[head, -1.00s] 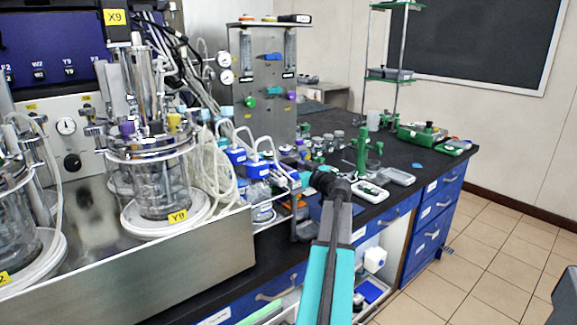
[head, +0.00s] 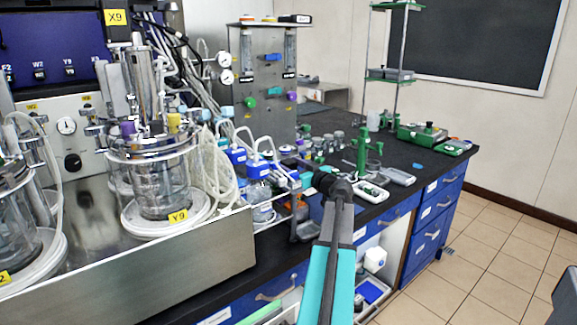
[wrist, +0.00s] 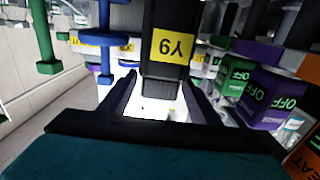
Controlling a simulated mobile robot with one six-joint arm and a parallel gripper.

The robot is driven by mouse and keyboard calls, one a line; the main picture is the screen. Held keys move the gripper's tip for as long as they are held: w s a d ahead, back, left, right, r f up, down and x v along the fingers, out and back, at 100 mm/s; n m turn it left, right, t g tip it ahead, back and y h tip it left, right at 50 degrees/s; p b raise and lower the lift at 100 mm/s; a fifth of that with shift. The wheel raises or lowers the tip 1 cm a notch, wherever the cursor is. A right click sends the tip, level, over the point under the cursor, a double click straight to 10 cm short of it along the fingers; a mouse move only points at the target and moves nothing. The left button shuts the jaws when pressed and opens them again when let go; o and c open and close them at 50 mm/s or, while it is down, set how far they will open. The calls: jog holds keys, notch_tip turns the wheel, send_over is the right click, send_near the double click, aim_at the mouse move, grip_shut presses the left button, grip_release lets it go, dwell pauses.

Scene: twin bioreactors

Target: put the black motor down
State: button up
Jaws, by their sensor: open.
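The black motor (wrist: 175,18), a black block with a yellow Y9 tag, shows at the top middle of the wrist view. My gripper (wrist: 159,84) is open, with one finger on each side of the motor's near end. I cannot tell whether the fingers touch it, or what the motor rests on. In the head view my gripper (head: 297,163) is small and dark above the bench, beside the blue-capped bottles. I cannot make out the motor there.
Green and purple blocks marked OFF (wrist: 272,98) stand close on the right in the wrist view. Blue and green posted parts (wrist: 104,45) are on the left. In the head view a glass vessel (head: 160,185) stands left, and a green stand (head: 362,155) right on the black bench.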

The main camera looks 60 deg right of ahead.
jog(key=b+v, duration=0.1)
jog(key=v, duration=1)
jog(key=shift+s, duration=0.15)
jog(key=shift+s+a, duration=0.1)
dwell(0.5)
